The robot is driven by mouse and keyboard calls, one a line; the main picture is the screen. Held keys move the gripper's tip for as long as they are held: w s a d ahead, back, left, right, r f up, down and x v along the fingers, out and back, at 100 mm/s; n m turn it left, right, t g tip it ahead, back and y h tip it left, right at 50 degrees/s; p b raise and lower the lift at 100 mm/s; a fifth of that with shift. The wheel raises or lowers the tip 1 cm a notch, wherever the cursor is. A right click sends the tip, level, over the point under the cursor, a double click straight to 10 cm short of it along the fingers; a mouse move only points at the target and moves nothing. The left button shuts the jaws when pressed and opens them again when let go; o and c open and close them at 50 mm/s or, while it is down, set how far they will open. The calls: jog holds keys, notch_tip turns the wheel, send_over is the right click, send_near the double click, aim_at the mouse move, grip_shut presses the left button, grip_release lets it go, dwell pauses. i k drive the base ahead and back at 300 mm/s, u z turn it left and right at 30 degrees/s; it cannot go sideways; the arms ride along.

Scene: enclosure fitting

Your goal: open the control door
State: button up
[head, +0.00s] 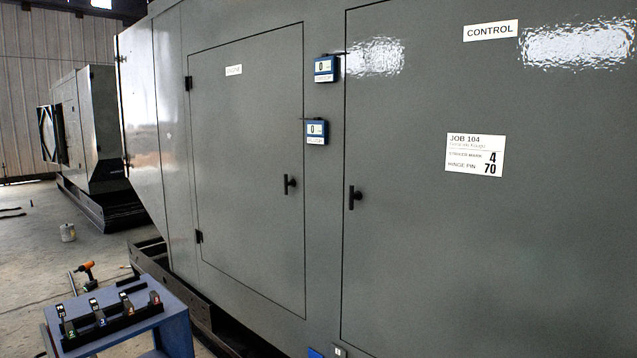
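The control door (430,230) is a large grey panel on the right of the head view. It appears shut, with thin dark seams along its left and top edges. A white "CONTROL" label (490,30) is near its top. Its black handle (354,197) stands upright near the left seam. A white card (475,155) on the door reads "JOB 104", with 4 and 70 in large figures. My gripper is not in view. The door's right edge is outside the picture.
Left of it is the shut engine door (250,170) with its own handle (289,184). Two small blue displays (325,69) (316,131) sit between the doors. A blue cart (175,318) with a black tool rack (112,322) stands at lower left. An orange drill (87,271) lies beyond.

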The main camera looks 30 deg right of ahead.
aim_at(491, 161)
jog(key=i, duration=1.55)
jog(key=u, duration=0.3)
